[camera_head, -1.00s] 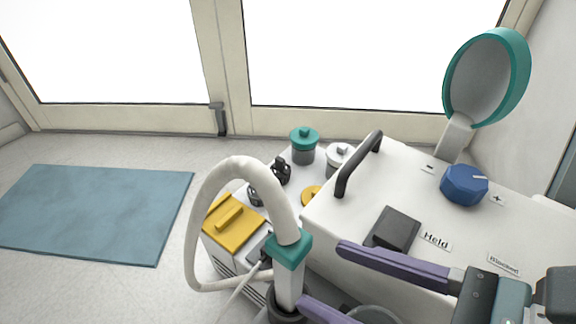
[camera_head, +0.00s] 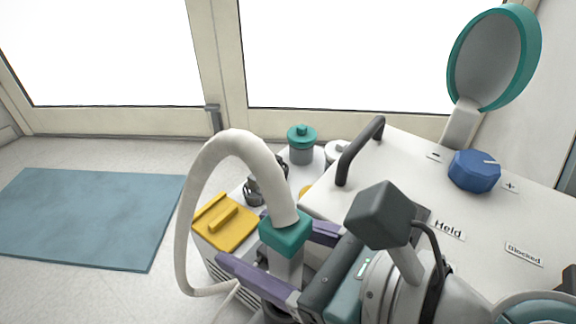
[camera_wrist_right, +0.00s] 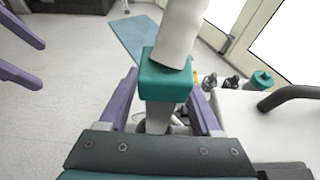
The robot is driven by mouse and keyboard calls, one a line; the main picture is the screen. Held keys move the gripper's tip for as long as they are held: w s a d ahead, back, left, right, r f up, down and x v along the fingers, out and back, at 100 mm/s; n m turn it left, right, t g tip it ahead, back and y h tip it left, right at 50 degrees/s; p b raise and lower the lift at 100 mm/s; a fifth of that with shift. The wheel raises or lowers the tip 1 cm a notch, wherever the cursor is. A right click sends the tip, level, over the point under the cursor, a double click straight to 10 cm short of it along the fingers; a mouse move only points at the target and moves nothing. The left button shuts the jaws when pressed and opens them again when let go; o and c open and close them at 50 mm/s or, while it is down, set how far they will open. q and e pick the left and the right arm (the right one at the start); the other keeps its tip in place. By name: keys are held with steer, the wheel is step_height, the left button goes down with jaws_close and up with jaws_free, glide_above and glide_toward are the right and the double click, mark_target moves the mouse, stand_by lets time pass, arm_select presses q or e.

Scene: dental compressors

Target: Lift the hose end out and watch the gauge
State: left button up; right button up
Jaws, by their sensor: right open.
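The cream hose (camera_head: 235,150) arches up and ends in a teal collar (camera_head: 286,236) with a pale grey stem (camera_head: 287,268) below. The stem's lower end is hidden. My right gripper (camera_head: 245,237) is open, with one purple finger on each side of the hose end. In the right wrist view the collar (camera_wrist_right: 165,78) and stem (camera_wrist_right: 159,117) stand between the fingers (camera_wrist_right: 163,88), with gaps beside the stem. My left gripper (camera_wrist_right: 42,66) shows at that view's left edge, its fingers apart and empty. A teal-rimmed round gauge-like disc (camera_head: 490,62) shows a plain grey face without readable marks.
A white housing carries a black handle (camera_head: 360,150), a blue knob (camera_head: 474,171) and labels "Held" (camera_head: 448,230) and "Blocked" (camera_head: 524,253). A yellow lid (camera_head: 224,222) and a teal-capped jar (camera_head: 302,145) stand close by. A blue mat (camera_head: 90,220) lies on clear floor.

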jaws_close()
stand_by(0.3)
steer(key=shift+r, duration=0.15)
stand_by(0.3)
step_height(320, 180, up, 20)
steer(key=p, duration=1.5)
stand_by(1.2)
